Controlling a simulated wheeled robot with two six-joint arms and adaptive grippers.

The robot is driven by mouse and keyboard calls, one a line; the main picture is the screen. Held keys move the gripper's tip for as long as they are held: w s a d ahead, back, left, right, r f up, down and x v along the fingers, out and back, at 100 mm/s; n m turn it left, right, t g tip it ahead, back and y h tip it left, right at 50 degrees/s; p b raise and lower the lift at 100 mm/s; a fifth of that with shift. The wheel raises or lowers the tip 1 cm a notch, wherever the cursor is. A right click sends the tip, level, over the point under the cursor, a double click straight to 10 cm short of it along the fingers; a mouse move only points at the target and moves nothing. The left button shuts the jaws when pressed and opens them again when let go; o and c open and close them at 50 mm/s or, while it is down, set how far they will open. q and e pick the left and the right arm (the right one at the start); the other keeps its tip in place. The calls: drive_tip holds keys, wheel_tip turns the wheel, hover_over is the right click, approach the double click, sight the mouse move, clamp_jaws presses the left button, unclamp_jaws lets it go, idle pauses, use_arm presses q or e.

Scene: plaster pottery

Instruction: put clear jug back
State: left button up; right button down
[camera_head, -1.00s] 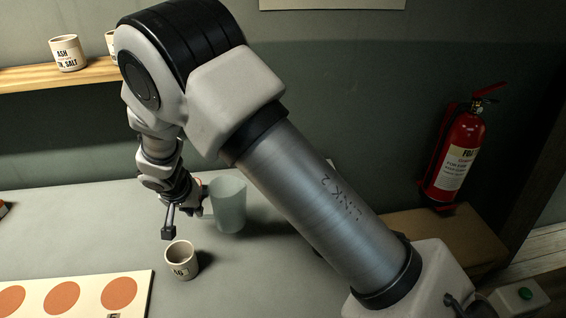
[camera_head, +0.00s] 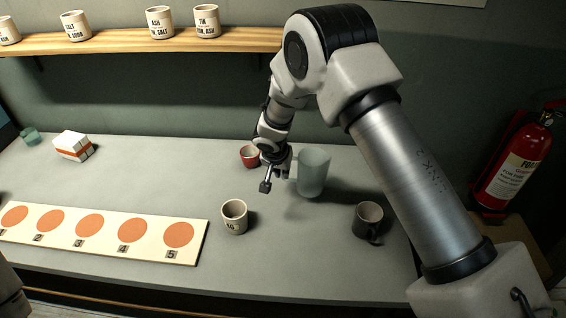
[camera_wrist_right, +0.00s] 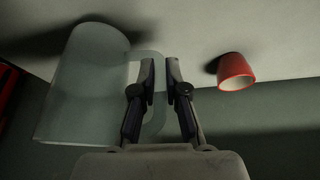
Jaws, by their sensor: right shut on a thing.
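The clear jug (camera_head: 313,172) is a pale, see-through pitcher near the back right of the grey table. My right gripper (camera_head: 266,186) is at its left side, shut on its handle. In the right wrist view the jug (camera_wrist_right: 82,85) fills the left, and the fingers (camera_wrist_right: 160,75) of the gripper are at its handle. The jug looks upright in the head view, with a shadow below it; I cannot tell whether its base touches the table. My left gripper is not in view.
A white cup (camera_head: 235,218) stands in front of the jug, a dark mug (camera_head: 368,222) to its right, and a red cup (camera_head: 249,156) behind left, also in the wrist view (camera_wrist_right: 235,72). A numbered board (camera_head: 200,243) lies front left. A shelf (camera_head: 120,42) holds labelled cups.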

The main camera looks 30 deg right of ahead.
drive_tip(key=w+f+p, duration=0.1)
drive_tip(key=w+d+f+p, duration=0.1)
drive_tip(key=w+f+p, duration=0.1)
drive_tip(key=shift+w+d, duration=0.3)
drive_tip(key=shift+d, duration=0.1)
drive_tip(key=shift+f, duration=0.35)
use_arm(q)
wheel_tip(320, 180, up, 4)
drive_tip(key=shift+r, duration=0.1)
use_arm(e)
drive_tip(key=shift+f, duration=0.1)
drive_tip(key=shift+f, duration=0.15)
drive_tip(key=c, duration=1.2)
unclamp_jaws()
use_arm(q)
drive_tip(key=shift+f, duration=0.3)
